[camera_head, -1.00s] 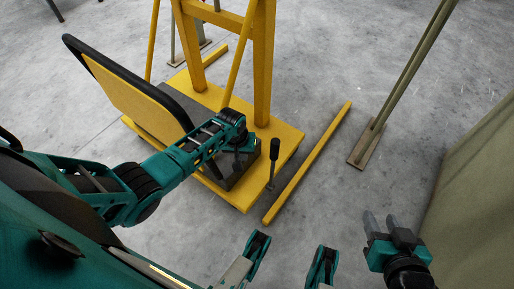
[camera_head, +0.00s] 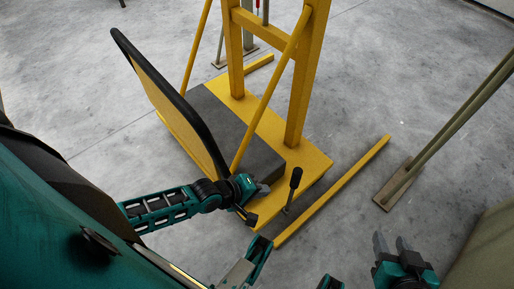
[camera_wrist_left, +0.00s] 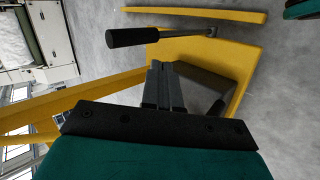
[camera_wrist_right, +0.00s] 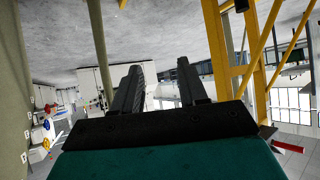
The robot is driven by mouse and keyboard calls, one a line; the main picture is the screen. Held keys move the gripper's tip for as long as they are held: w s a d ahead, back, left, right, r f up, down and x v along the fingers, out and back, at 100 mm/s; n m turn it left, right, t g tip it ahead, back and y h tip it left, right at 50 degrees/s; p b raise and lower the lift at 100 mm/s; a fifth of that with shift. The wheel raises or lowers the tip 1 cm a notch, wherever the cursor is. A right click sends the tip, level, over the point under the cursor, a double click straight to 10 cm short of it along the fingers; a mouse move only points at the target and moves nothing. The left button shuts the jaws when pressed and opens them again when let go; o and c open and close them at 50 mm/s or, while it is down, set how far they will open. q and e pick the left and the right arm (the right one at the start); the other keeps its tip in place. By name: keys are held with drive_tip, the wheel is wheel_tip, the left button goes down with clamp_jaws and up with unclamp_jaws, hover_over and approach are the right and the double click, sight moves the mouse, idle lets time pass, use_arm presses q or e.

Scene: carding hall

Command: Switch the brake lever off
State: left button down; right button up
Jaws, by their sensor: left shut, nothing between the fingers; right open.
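The brake lever (camera_head: 294,184), a thin metal rod with a black grip, stands on the front end of the yellow base of a yellow-framed machine, leaning slightly. In the left wrist view its black grip (camera_wrist_left: 132,37) and rod lie just beyond my fingertips. My left gripper (camera_head: 264,189) is shut and empty, just left of the lever with a small gap; its closed fingers (camera_wrist_left: 164,68) point toward the lever. My right gripper (camera_head: 392,242) is open and empty at the lower right, well away from the lever; its spread fingers show in the right wrist view (camera_wrist_right: 160,72).
The yellow base (camera_head: 308,157) carries a dark platform (camera_head: 245,135) and yellow uprights. A black-edged yellow panel (camera_head: 168,98) stands left of the lever. A yellow floor bar (camera_head: 340,185) lies to its right. A slanted post (camera_head: 450,128) stands farther right on bare concrete.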

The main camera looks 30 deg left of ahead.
use_arm(q)
drive_tip(key=b+x, duration=0.1)
drive_tip(key=x, duration=0.1)
drive_tip(key=b+x, duration=0.1)
drive_tip(key=x, duration=0.2)
drive_tip(key=w+r+b+x, duration=0.1)
drive_tip(key=x, duration=0.1)
drive_tip(key=shift+w+d+f, duration=0.1)
drive_tip(key=shift+w+d, duration=0.15)
drive_tip(key=shift+d, duration=0.15)
drive_tip(key=shift+w+d, duration=0.3)
drive_tip(key=shift+w, duration=0.25)
use_arm(e)
drive_tip(key=shift+w+a+f+y, duration=0.2)
drive_tip(key=shift+w+a+f, duration=0.1)
drive_tip(key=shift+a, duration=0.15)
drive_tip(key=shift+w+a+f+y, duration=0.2)
drive_tip(key=shift+w+a, duration=0.1)
drive_tip(key=shift+a, duration=0.15)
